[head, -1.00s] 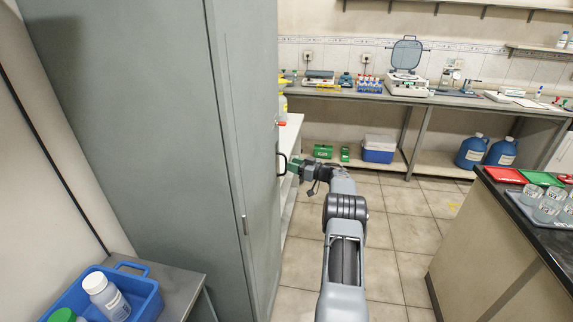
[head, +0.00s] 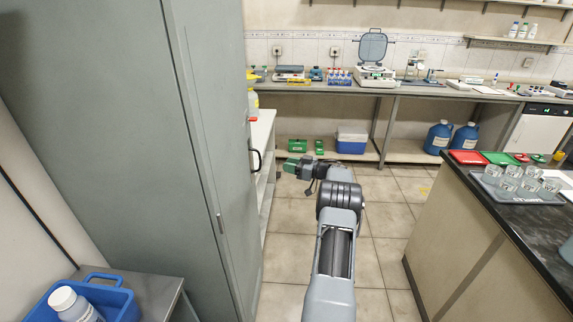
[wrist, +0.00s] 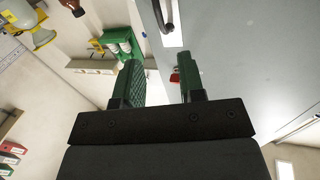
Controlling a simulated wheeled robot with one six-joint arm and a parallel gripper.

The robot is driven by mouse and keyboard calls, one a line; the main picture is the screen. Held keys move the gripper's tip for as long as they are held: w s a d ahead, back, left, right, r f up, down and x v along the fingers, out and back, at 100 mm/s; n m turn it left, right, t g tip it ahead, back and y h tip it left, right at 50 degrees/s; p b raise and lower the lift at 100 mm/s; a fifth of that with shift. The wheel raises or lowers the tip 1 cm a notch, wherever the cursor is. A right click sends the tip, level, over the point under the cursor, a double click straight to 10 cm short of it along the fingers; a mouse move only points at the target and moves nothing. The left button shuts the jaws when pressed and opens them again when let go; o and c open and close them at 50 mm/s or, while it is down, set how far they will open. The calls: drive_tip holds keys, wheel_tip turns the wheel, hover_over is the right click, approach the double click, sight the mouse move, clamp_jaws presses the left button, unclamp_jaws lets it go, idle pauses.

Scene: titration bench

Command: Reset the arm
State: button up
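My arm reaches forward beside the tall grey cabinet (head: 130,120). My gripper (head: 290,165) is at the arm's far end, a short way right of the black cabinet handle (head: 256,161) and apart from it. In the wrist view, the two green finger pads of my gripper (wrist: 161,88) stand apart with nothing between them. The black handle (wrist: 171,27) shows beyond the right finger there. In the head view my gripper is small and its fingers are hard to make out.
A white shelf unit (head: 262,130) stands beyond the cabinet. A dark-topped bench (head: 520,215) with glassware is at right. A blue bin (head: 110,300) sits on a low table at lower left. A long bench (head: 300,87) runs along the back wall. The tiled floor between is clear.

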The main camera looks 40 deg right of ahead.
drive_tip(key=d+f+m+g+h, duration=0.2)
drive_tip(key=d+f+m+h, duration=0.6)
drive_tip(key=h, duration=0.6)
drive_tip(key=s+a+r+g+y+p, duration=0.1)
drive_tip(key=s+a+r, duration=0.5)
drive_tip(key=a, duration=0.9)
drive_tip(key=s+a+r+n+g+y+p, duration=0.1)
drive_tip(key=s+a+r+g, duration=0.4)
drive_tip(key=s+a, duration=0.8)
drive_tip(key=s+a+r+n+g+y+p, duration=0.1)
drive_tip(key=s+a+r, duration=0.7)
drive_tip(key=a, duration=0.9)
drive_tip(key=s+g+y+p, duration=0.1)
drive_tip(key=g+p, duration=0.1)
drive_tip(key=p, duration=0.1)
drive_tip(key=shift+s+a+g+y, duration=0.35)
drive_tip(key=shift+g+y, duration=0.05)
